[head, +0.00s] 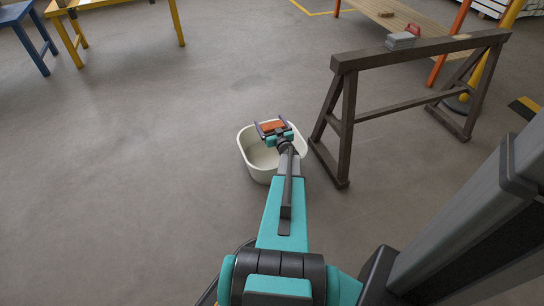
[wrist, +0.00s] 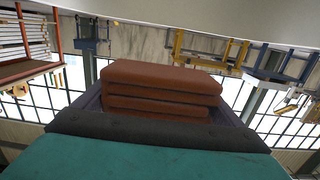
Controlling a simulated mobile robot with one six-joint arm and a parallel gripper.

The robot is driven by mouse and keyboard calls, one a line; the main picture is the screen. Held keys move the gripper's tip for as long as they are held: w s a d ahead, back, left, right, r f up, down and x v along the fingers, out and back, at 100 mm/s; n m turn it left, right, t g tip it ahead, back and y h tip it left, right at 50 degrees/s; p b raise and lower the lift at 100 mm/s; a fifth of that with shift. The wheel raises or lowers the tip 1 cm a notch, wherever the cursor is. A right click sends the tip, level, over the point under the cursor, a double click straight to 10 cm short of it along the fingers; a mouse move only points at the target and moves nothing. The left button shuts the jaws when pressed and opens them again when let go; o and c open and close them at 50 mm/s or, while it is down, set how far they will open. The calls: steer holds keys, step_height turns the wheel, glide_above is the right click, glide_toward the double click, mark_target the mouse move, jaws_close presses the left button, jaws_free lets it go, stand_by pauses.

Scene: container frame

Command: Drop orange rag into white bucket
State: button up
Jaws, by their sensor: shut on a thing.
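The orange rag (head: 271,127) is a small folded stack. It sits between the fingers of my gripper (head: 270,129), which is shut on it. In the wrist view the rag (wrist: 162,88) shows as several folded layers between the dark jaws (wrist: 150,118). The white bucket (head: 258,170) stands on the floor, and my gripper with the rag is over its opening in the head view. The height above the rim is hard to tell. My arm hides the bucket's right part. A pale surface along the top of the wrist view is probably the bucket's wall (wrist: 200,14).
A dark wooden sawhorse (head: 345,125) stands close to the bucket's right. A wooden-topped table (head: 435,25) is behind it, and a yellow-legged table (head: 180,25) and a blue stand (head: 45,40) are at the far left. The floor left of the bucket is clear.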

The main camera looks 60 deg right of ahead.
steer(key=shift+f+b, duration=0.35)
steer(key=shift+f, duration=0.4)
steer(key=o, duration=0.8)
steer(key=s+a+r+p, duration=0.1)
steer(key=s+a, duration=0.2)
steer(key=a, duration=0.1)
steer(key=s+a+r+p, duration=0.2)
steer(key=s+a, duration=0.1)
steer(key=a, duration=0.1)
steer(key=s+a+r+p, duration=0.2)
steer(key=s+a, duration=0.1)
steer(key=a, duration=0.2)
steer(key=shift+s, duration=0.25)
stand_by(0.6)
